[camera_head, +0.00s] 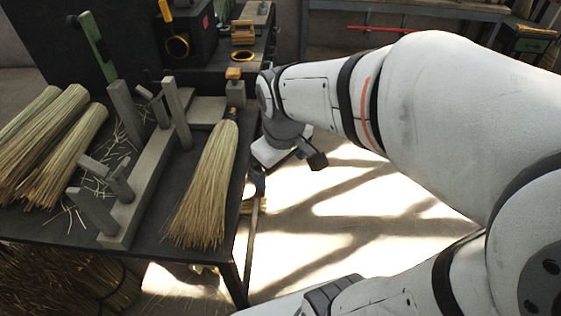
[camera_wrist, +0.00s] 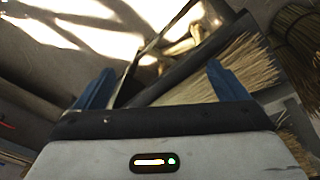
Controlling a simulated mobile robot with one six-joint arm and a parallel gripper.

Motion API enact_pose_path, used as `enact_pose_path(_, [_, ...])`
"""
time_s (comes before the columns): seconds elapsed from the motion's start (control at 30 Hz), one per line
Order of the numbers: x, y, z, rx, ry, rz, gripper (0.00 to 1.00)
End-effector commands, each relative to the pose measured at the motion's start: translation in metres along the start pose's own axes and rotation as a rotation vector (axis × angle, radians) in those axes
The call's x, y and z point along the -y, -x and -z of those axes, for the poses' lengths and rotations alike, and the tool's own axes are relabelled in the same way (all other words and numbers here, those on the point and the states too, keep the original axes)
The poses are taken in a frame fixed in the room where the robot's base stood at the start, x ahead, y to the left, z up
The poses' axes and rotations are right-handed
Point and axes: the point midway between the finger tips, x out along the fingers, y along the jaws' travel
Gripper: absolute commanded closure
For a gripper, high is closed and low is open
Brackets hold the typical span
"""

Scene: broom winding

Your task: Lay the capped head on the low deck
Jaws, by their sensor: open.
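A straw broom head (camera_head: 205,185) with a dark cap (camera_head: 232,114) at its narrow end lies on the dark worktable (camera_head: 150,222), near the table's right edge. Its bristles fan toward the front. In the wrist view, straw (camera_wrist: 245,65) shows beside and behind my right finger, next to the table edge. My gripper (camera_wrist: 160,68) is open, with blue fingers and nothing held between them. I cannot tell which surface is the low deck.
A grey wooden frame with upright posts (camera_head: 150,180) stands left of the broom head. Loose straw bundles (camera_head: 60,150) lie further left. A black box (camera_head: 187,35) and an orange-topped block (camera_head: 234,80) are behind. Sunlit floor (camera_head: 340,225) right of the table is mostly clear.

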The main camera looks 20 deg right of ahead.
Motion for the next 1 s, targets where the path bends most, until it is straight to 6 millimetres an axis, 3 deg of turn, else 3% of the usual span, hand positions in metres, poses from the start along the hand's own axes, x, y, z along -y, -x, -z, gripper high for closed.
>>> enact_pose_path(0.1, [0.009, 0.003, -0.029, 0.001, -0.252, 0.024, 0.07])
enact_pose_path(0.27, [0.017, 0.003, -0.044, 0.007, -0.416, 0.041, 0.07])
enact_pose_path(0.67, [0.018, 0.008, -0.044, 0.007, -0.433, 0.043, 0.07])
enact_pose_path(1.0, [0.011, 0.063, -0.037, -0.014, -0.43, 0.037, 0.07])
